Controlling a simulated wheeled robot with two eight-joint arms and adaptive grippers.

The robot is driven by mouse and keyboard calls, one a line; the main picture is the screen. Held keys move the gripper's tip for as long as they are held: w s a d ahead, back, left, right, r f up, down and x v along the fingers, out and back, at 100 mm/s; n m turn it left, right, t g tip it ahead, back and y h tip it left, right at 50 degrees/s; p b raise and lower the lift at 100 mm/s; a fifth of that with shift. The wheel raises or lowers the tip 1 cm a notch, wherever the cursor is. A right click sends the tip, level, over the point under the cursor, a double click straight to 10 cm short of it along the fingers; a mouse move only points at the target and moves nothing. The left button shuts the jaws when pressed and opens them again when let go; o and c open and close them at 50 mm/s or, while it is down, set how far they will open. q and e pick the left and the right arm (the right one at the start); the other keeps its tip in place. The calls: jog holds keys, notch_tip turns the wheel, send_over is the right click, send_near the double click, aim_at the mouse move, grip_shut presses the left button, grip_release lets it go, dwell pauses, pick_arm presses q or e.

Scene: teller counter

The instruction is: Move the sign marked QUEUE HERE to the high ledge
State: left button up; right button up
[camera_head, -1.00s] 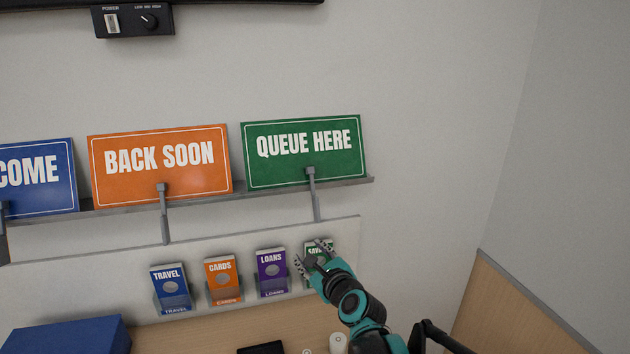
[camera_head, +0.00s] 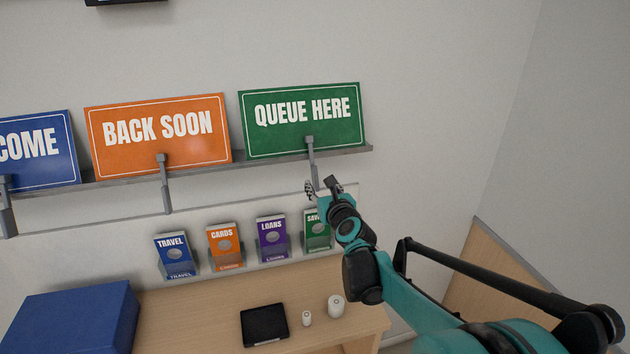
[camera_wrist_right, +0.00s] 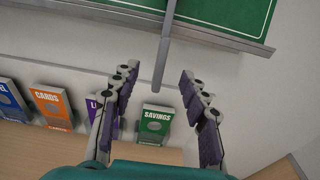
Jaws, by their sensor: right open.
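The green sign marked QUEUE HERE (camera_head: 300,115) stands leaning on the wall ledge (camera_head: 340,152), at the right end of a row of signs. A grey bracket with an upright tip overlaps its lower edge. In the right wrist view the lower part of the sign (camera_wrist_right: 215,12) shows at the top. My right gripper (camera_head: 323,186) is open and empty, below the sign and apart from it, near the bracket's stem. In the right wrist view its two fingers (camera_wrist_right: 160,80) stand wide apart, with the grey bracket (camera_wrist_right: 163,65) between them in the picture. My left gripper is not in view.
An orange BACK SOON sign (camera_head: 158,137) and a blue sign (camera_head: 38,152) share the ledge. Leaflet holders line the wall below, including SAVINGS (camera_wrist_right: 155,125). A blue box (camera_head: 75,320), black tablet (camera_head: 264,325) and small white items (camera_head: 336,306) sit on the counter.

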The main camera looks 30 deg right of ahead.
aim_at(316, 172)
jog(key=shift+b+x, duration=0.75)
jog(key=shift+x, duration=2.1)
grip_shut()
jog(key=shift+r, duration=0.15)
jog(key=shift+r+p, duration=0.8)
jog(key=shift+r, duration=0.15)
